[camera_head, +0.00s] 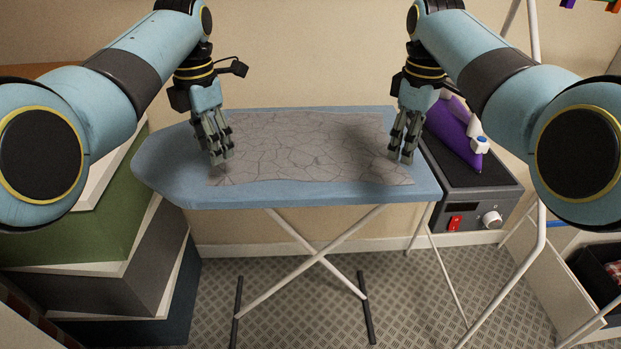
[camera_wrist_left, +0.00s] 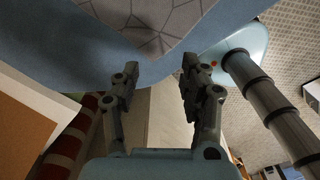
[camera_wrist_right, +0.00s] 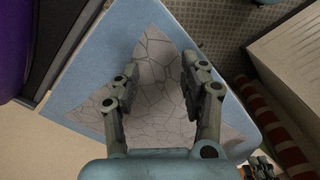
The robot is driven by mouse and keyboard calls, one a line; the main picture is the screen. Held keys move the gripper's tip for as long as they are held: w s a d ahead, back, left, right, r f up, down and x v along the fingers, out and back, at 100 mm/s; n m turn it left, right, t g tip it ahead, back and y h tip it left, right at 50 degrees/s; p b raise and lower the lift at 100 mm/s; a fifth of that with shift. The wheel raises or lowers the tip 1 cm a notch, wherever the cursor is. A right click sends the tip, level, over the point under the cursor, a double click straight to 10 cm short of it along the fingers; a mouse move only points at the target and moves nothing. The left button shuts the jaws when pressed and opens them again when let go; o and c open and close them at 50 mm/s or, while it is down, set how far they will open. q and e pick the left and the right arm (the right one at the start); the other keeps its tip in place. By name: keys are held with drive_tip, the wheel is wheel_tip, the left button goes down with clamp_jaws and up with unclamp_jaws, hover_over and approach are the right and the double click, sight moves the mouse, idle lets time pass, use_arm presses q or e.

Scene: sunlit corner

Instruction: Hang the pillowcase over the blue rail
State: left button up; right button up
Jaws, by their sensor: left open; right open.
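The grey pillowcase (camera_head: 305,150) with a dark crack-like pattern lies spread flat on the blue ironing board (camera_head: 160,170). My left gripper (camera_head: 221,156) is open over the pillowcase's left end; in the left wrist view the pillowcase (camera_wrist_left: 150,14) shows beyond the open fingers (camera_wrist_left: 160,75). My right gripper (camera_head: 403,155) is open over its right end; the right wrist view shows the pillowcase (camera_wrist_right: 155,75) between and beyond the fingers (camera_wrist_right: 157,75). Neither gripper holds cloth. I cannot tell whether the fingertips touch it. I cannot clearly make out the blue rail.
A purple iron (camera_head: 455,130) rests on a dark station (camera_head: 480,185) right of the board. White rack poles (camera_head: 541,230) stand further right, with coloured pieces (camera_head: 569,3) at the top right. Stacked boxes (camera_head: 150,265) stand at the left. Patterned floor is open below the board.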

sight(219, 183)
use_arm(q)
wheel_tip(219, 183, down, 6)
use_arm(e)
wheel_tip(219, 183, down, 6)
use_arm(q)
drive_tip(key=shift+s+f, duration=0.1)
drive_tip(key=shift+f, duration=0.05)
use_arm(e)
drive_tip(key=shift+s+f, duration=0.1)
drive_tip(key=shift+f, duration=0.05)
use_arm(q)
drive_tip(key=shift+f, duration=0.1)
use_arm(e)
drive_tip(key=shift+f, duration=0.1)
